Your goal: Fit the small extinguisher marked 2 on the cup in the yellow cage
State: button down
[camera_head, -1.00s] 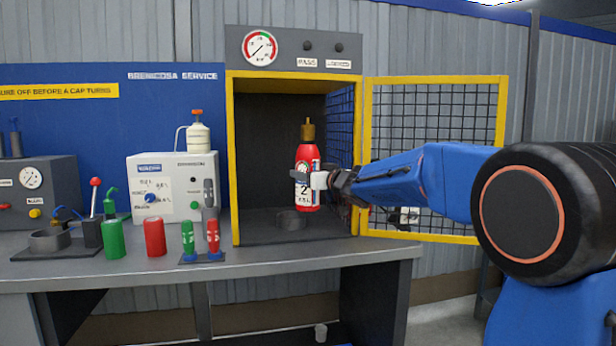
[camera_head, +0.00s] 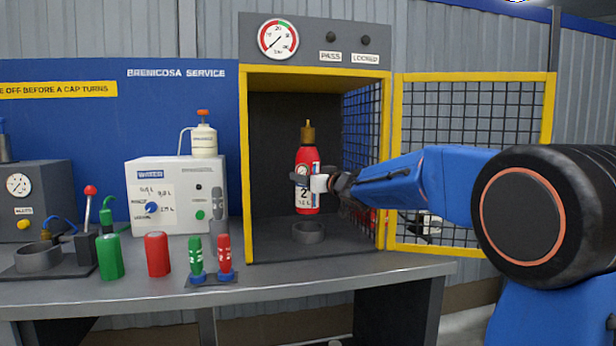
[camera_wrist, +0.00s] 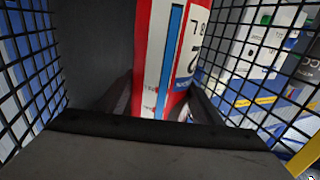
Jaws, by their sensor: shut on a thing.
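The small red extinguisher marked 2 (camera_head: 307,170) is upright in the head view, with a brass top and a white label. My gripper (camera_head: 303,180) is shut on its body and holds it inside the yellow cage (camera_head: 249,170). In the wrist view the extinguisher (camera_wrist: 165,60) stands between the two dark fingers (camera_wrist: 160,100). The cup (camera_head: 308,233), a low dark ring, sits on the cage floor. The extinguisher's base shows just above and behind the cup's rim, apart from it in the picture. The exact gap in depth is hard to tell.
The cage's mesh door (camera_head: 475,160) is swung open to the right, behind my arm. The cage floor around the cup is clear.

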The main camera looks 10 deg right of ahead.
aim_at(308, 204)
jog(key=shift+f, duration=4.35)
jog(key=shift+c, duration=2.3)
grip_release()
jog(key=shift+s, duration=0.1)
jog(key=shift+f, duration=0.3)
jog(key=v, duration=1.7)
jog(key=shift+s+d, duration=0.15)
jog(key=shift+r, duration=0.1)
